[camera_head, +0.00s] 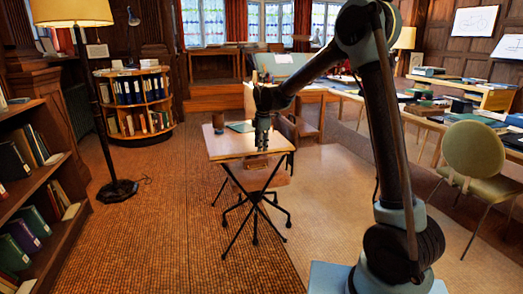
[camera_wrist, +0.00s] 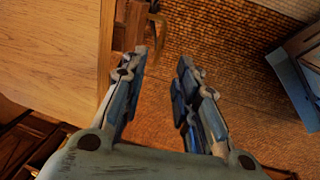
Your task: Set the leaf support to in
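A small wooden table (camera_head: 229,146) on thin black crossed legs stands mid-room in the head view. Its pale top (camera_wrist: 50,45) fills the left of the wrist view. A short brown wooden piece (camera_wrist: 131,22) sticks out past the top's edge in the wrist view; it may be the leaf support, but I cannot tell for sure. My gripper (camera_head: 262,147) is over the table's right part in the head view, pointing down. In the wrist view my gripper (camera_wrist: 163,60) has its two fingers apart with nothing between them, just below the wooden piece.
A brown cup (camera_head: 218,122) and a green book (camera_head: 241,126) are on the table's far side. A green chair (camera_head: 473,150) and long desks stand right. A floor lamp (camera_head: 115,187) and bookshelves stand left. The floor in front of the table is clear.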

